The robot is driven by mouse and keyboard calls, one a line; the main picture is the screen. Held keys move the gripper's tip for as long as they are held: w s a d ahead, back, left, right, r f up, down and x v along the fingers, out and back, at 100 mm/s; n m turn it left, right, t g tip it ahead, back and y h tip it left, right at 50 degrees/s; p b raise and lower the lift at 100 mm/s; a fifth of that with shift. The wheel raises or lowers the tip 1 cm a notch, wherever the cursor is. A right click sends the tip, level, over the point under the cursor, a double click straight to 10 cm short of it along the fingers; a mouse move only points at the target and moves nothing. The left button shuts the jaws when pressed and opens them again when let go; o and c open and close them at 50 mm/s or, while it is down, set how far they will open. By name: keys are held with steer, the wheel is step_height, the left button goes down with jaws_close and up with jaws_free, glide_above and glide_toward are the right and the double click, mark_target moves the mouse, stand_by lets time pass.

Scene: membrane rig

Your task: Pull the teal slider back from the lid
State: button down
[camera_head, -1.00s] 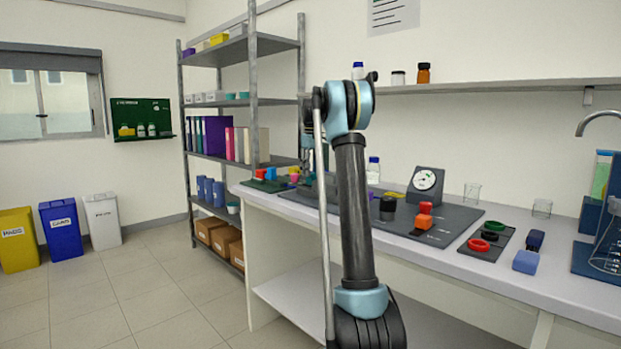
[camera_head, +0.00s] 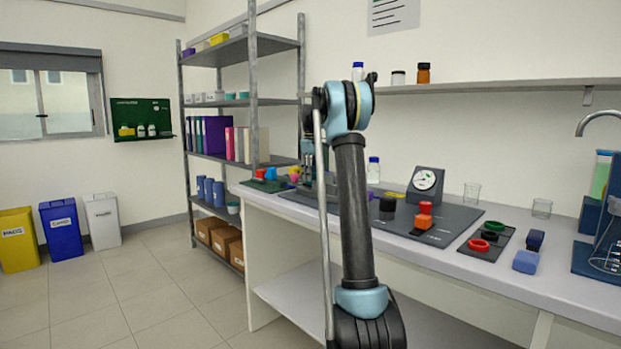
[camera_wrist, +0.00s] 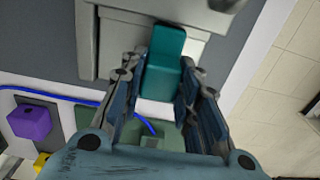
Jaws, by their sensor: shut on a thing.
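The teal slider (camera_wrist: 163,65) shows in the wrist view as an upright teal block at the edge of a grey metal housing (camera_wrist: 125,45). My gripper (camera_wrist: 160,85) is shut on the slider, with one finger on each side of it. The slider's lower end lies between the fingers and is partly hidden. I cannot tell which part of the housing is the lid. In the head view my arm hides the slider and most of the gripper.
A blue tube (camera_wrist: 80,101) runs beside the housing, near a purple block (camera_wrist: 30,122) and a yellow piece (camera_wrist: 42,160).

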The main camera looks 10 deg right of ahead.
steer(key=shift+w+a, duration=0.8)
steer(key=shift+w, duration=0.3)
steer(key=c, duration=1.2)
jaws_free()
step_height(320, 180, up, 12)
